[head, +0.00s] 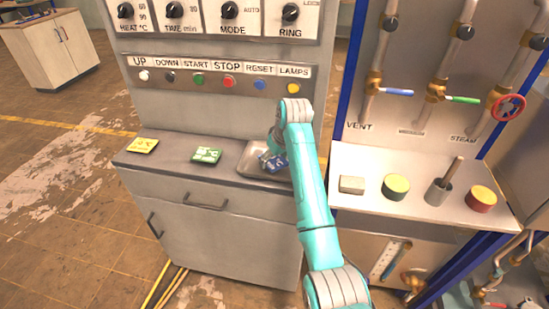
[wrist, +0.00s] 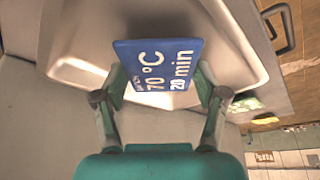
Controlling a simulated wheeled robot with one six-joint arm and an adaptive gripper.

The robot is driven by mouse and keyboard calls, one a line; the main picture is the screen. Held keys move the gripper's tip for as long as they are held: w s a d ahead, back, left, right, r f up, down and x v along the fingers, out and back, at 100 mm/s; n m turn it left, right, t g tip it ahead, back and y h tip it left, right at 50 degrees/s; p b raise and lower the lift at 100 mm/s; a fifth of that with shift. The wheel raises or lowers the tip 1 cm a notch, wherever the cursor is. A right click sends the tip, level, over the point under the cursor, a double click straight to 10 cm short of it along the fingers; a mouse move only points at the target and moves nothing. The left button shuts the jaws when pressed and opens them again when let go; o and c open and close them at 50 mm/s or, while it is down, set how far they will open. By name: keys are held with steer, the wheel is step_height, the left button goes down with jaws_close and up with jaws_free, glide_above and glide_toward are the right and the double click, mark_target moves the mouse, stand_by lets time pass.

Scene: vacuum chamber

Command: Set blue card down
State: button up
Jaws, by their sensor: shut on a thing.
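The blue card (wrist: 157,65) carries white print reading "70 °C" and "20 min". My gripper (wrist: 160,88) is shut on it, with one finger at each side edge in the wrist view. In the head view the blue card (head: 277,164) is at the metal tray (head: 247,172), partly hidden by my arm. My gripper (head: 268,159) is there too, mostly covered by the arm. In the wrist view the tray (wrist: 75,72) lies behind the card. I cannot tell whether the card touches the tray floor.
A yellow card (head: 142,146) and a green card (head: 207,155) lie on the counter (head: 175,163) left of the tray. The button panel (head: 215,77) rises behind.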

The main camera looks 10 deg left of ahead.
steer(key=o, duration=1)
steer(key=shift+f, duration=0.1)
steer(key=shift+o, duration=0.2)
steer(key=v, duration=1.2)
